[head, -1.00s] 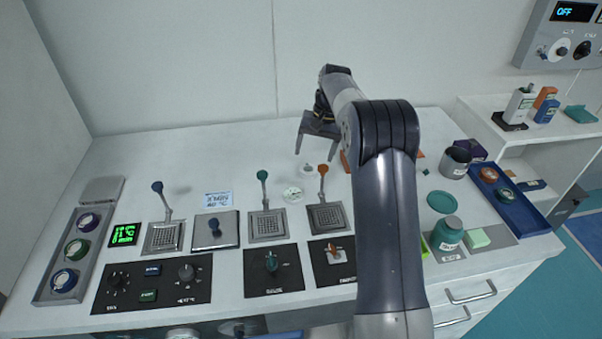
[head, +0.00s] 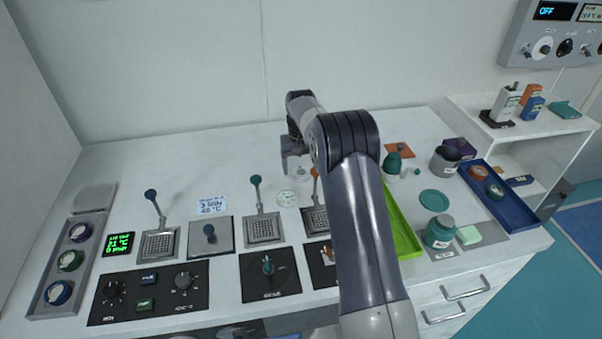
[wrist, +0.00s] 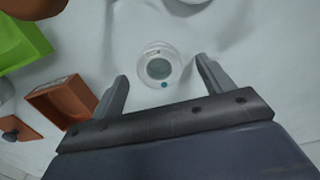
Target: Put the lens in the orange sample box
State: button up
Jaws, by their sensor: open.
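A small round whitish, clear piece with a grey centre and a teal dot, which looks like the lens (wrist: 160,66), stands on the bench; in the head view it shows as a pale, small shape (head: 302,174). My gripper (wrist: 162,82) is open above it, with the piece in line with the gap between the fingers and apart from both. In the head view my gripper (head: 295,162) is at the back of the bench. The orange sample box (wrist: 62,108) is open beside my gripper in the wrist view. My arm hides it in the head view.
The orange lid (wrist: 17,128) lies beside the box. A green tray (head: 402,225) is at the right of my arm. The bench at the back left is clear.

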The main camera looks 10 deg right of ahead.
jog(key=shift+f, duration=0.8)
jog(key=shift+c, duration=0.4)
